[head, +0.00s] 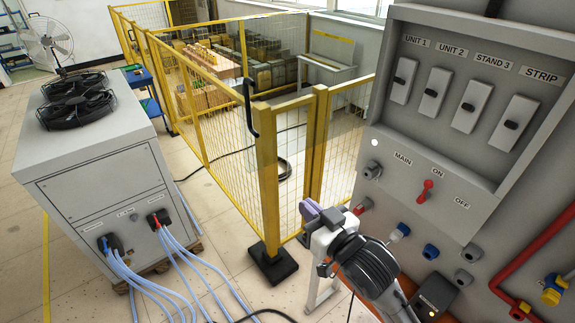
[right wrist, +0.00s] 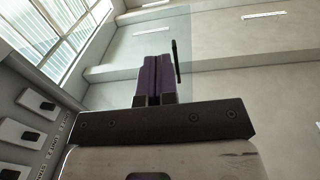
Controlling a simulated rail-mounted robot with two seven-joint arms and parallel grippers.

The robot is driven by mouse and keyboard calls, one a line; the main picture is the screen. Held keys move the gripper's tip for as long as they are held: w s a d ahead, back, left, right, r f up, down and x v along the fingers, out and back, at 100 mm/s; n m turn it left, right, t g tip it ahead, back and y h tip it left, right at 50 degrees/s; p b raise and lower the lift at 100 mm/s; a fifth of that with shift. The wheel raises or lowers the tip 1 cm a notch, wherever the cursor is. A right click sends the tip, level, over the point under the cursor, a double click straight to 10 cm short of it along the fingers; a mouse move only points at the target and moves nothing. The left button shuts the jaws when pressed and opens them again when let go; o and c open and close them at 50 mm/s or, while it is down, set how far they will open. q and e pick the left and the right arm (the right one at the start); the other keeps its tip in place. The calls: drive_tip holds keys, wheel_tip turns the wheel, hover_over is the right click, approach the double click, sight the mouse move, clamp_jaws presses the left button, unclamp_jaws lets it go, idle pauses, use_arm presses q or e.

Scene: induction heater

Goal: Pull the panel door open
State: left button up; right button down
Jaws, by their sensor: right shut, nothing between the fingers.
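The panel door appears as a clear pane (right wrist: 150,32) with a black bar handle (right wrist: 176,62) in the right wrist view. In the head view the black handle (head: 250,108) stands left of the grey switch panel (head: 400,130), in front of the yellow fence. The pane is faint there; it seems to stand out from the panel, whose switches show uncovered. My right gripper (head: 318,211) has purple fingers, shut and empty, below and right of the handle in the head view and apart from it. The fingers (right wrist: 153,78) also show in the wrist view. My left gripper is out of view.
A grey machine with fans (head: 95,165) and cables stands at left. A yellow mesh fence (head: 200,70) and its post (head: 268,185) stand behind my right gripper. Knobs, connectors and a red pipe (head: 525,260) stick out at right. Floor between machine and fence is mostly clear.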

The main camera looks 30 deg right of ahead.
drive_tip(key=p, duration=0.3)
approach(270, 164)
drive_tip(key=w, duration=0.4)
drive_tip(key=w+a, duration=0.1)
drive_tip(key=shift+w+f, duration=0.1)
drive_tip(key=shift+w, duration=0.3)
drive_tip(key=shift+w+a+f+p, duration=0.1)
drive_tip(key=shift+w+p, duration=0.3)
drive_tip(key=shift+w, duration=0.4)
